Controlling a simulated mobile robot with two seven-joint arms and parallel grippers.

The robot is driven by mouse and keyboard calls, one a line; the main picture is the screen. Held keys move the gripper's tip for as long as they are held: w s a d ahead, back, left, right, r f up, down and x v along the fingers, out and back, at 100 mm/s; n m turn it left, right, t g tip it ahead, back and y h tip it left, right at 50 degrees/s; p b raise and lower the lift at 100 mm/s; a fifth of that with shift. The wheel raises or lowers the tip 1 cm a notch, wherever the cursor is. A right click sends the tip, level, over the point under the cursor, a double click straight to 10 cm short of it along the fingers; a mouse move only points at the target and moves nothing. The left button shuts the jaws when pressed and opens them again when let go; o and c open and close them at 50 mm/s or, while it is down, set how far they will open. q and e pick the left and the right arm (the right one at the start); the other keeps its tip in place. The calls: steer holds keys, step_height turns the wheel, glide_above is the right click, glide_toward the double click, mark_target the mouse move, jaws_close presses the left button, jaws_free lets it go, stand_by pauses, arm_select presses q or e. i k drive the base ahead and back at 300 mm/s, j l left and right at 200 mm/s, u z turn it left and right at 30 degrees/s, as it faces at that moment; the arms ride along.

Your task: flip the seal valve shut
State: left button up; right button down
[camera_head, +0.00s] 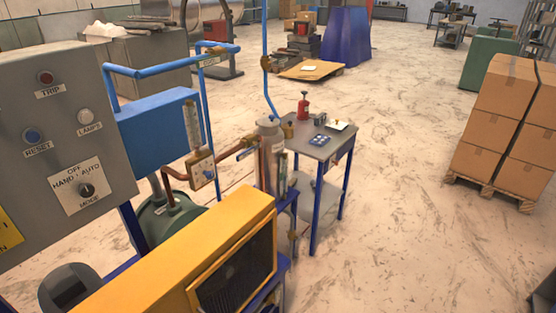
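No part is legibly marked as the seal valve, and I cannot tell which fitting it is. A brass-edged block with a round dial (203,169) sits on a copper pipe left of centre. A brass fitting (248,141) is beside the grey-topped cylinder (270,150). Another brass fitting (266,63) is on the upright blue pipe, and one more (216,50) is near the top blue pipe. Handle positions are too small to read. Neither of my grippers shows in the head view.
A grey control panel (60,130) and a yellow housing (190,250) with a dark grille fill the near left. A small blue-legged table (318,146) stands behind the cylinder. Stacked cartons (505,125) on a pallet stand at right. The floor between (400,200) is clear.

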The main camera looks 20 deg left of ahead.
mark_target(247, 152)
steer(key=i+l+z, duration=0.5)
steer(key=i, duration=0.25)
steer(key=i+z, duration=0.25)
steer(key=i, duration=0.15)
steer(key=i+u, duration=0.35)
steer(key=i+l+u, duration=0.25)
steer(key=i+u, duration=0.15)
steer(key=i+l+u, duration=0.35)
steer(key=i+u, duration=0.1)
steer(key=u, duration=0.3)
steer(key=i+l+u, duration=0.1)
steer(key=u, duration=0.25)
steer(key=i+l+u, duration=0.1)
steer(key=u, duration=0.3)
steer(key=l+u, duration=0.25)
steer(key=u, duration=0.15)
steer(key=l+u, duration=0.1)
steer(key=u, duration=0.3)
steer(key=i+l+u, duration=0.15)
steer(key=u, duration=0.25)
steer(key=l+u, duration=0.15)
steer(key=u, duration=0.2)
steer(key=l+u, duration=0.2)
steer(key=u, duration=0.2)
steer(key=l+u, duration=0.35)
steer(key=u, duration=0.15)
steer(key=l+u, duration=0.35)
steer(key=u, duration=0.15)
